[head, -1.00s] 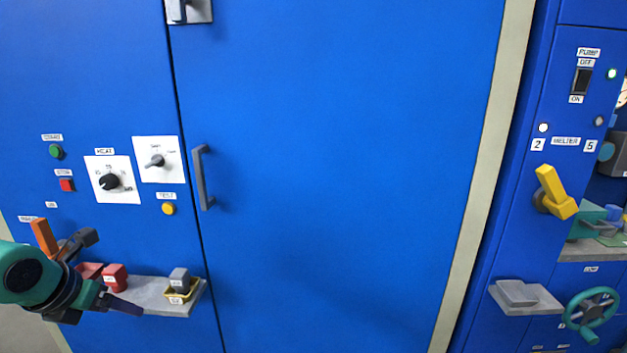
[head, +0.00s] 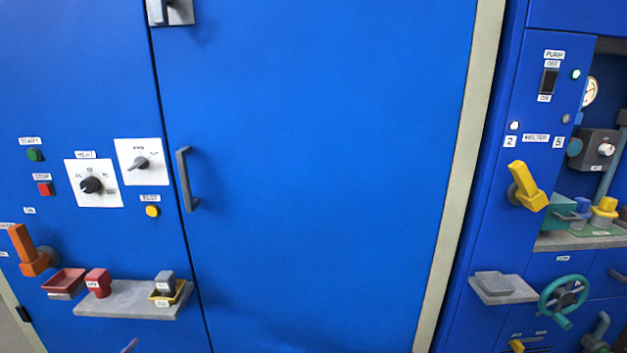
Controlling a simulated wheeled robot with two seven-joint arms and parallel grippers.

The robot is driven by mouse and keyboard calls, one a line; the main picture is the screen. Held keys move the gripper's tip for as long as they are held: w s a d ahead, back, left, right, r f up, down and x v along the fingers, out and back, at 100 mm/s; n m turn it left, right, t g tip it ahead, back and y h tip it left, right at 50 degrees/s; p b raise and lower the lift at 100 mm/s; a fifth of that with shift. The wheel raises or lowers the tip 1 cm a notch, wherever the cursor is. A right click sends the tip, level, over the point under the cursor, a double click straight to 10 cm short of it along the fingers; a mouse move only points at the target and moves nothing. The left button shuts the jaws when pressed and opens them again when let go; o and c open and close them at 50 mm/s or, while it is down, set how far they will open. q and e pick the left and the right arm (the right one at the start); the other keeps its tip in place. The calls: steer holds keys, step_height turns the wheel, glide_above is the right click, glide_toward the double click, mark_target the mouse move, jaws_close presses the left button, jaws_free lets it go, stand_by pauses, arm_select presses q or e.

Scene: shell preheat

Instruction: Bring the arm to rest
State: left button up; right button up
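Only a small dark purple tip of my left gripper (head: 130,346) shows at the bottom edge of the head view, below the grey shelf (head: 130,311). The rest of the gripper and its arm is out of the picture. Whether it is open or shut cannot be seen. The tip appears clear of the shelf and its blocks. My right gripper is not in view.
The shelf holds a red block (head: 98,283) and a grey block in a yellow tray (head: 163,298). A red tray (head: 65,281) and an orange lever (head: 30,250) are to its left. The blue door (head: 320,180) has a grey handle (head: 186,180).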

arm_select(q)
steer(key=s+d+f+n+g, duration=0.2)
steer(key=s+f+n+g, duration=0.15)
steer(key=s+f, duration=0.45)
steer(key=s+d+f+n+g, duration=0.3)
steer(key=s+f+g, duration=0.1)
steer(key=f, duration=0.7)
steer(key=s+d+f+n+g+h, duration=0.25)
steer(key=s+d+f+g, duration=0.25)
steer(key=s+d+f, duration=0.55)
steer(key=s+a+r+p, duration=0.1)
steer(key=s+r+p, duration=0.4)
steer(key=s+p, duration=0.3)
steer(key=s+a+r+p, duration=0.1)
steer(key=s+r+p, duration=0.4)
steer(key=p, duration=0.9)
steer(key=s+g, duration=0.1)
steer(key=s, duration=0.2)
steer(key=shift+s+r+y, duration=0.15)
steer(key=shift+s+y, duration=0.05)
steer(key=shift+y, duration=0.15)
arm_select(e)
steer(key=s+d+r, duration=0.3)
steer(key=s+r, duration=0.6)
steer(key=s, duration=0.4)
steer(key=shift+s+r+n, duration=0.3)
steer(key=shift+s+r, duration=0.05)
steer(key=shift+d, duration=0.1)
